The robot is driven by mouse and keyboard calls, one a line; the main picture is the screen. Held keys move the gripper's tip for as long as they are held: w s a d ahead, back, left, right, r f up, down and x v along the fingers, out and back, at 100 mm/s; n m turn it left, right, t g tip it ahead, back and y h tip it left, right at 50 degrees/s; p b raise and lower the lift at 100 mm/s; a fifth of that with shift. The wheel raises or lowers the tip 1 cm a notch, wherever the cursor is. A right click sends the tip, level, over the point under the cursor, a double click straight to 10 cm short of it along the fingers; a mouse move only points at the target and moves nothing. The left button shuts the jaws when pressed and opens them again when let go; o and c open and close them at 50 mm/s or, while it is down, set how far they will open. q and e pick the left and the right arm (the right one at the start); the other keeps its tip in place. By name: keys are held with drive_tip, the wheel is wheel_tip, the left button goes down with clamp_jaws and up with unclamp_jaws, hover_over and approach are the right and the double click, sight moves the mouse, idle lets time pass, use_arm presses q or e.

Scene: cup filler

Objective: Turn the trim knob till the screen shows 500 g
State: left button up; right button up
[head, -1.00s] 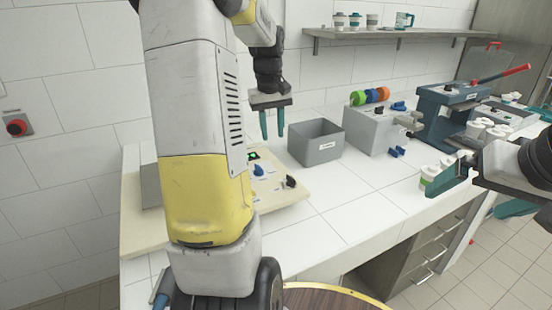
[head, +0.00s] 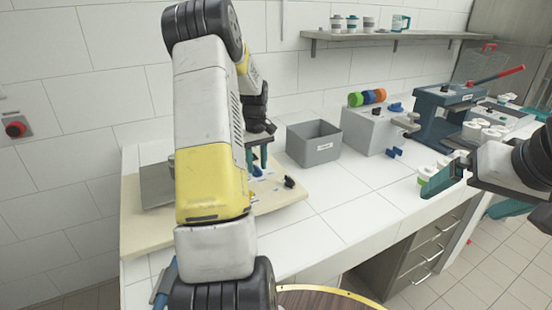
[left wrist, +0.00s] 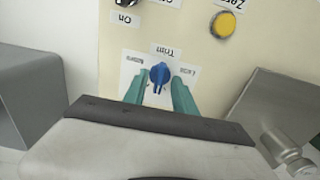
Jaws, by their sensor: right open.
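The blue trim knob (left wrist: 160,73) sits on a cream panel with a "Trim" label, upside down in the left wrist view. In the head view the same blue knob (head: 257,171) is just below my left gripper (head: 258,153). In the left wrist view my left gripper (left wrist: 159,88) is open, one teal finger on each side of the knob, with slim gaps showing. I cannot tell the height of the fingertips above the panel. The screen is hidden behind my left arm and gripper, so no reading shows. My right gripper (head: 441,176) is open at the right, away from the panel.
A yellow "Zero" button (left wrist: 223,24) is near the knob. A black knob (head: 289,182) sits on the panel's right side. A grey bin (head: 314,143) stands right of the panel. A grey box with coloured rings (head: 368,128) and a blue press (head: 437,115) stand further right.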

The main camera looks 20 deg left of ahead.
use_arm(q)
drive_tip(key=shift+f, duration=0.1)
clamp_jaws()
drive_tip(key=shift+m, duration=0.3)
drive_tip(key=m, duration=1)
drive_tip(key=shift+m, duration=1.8)
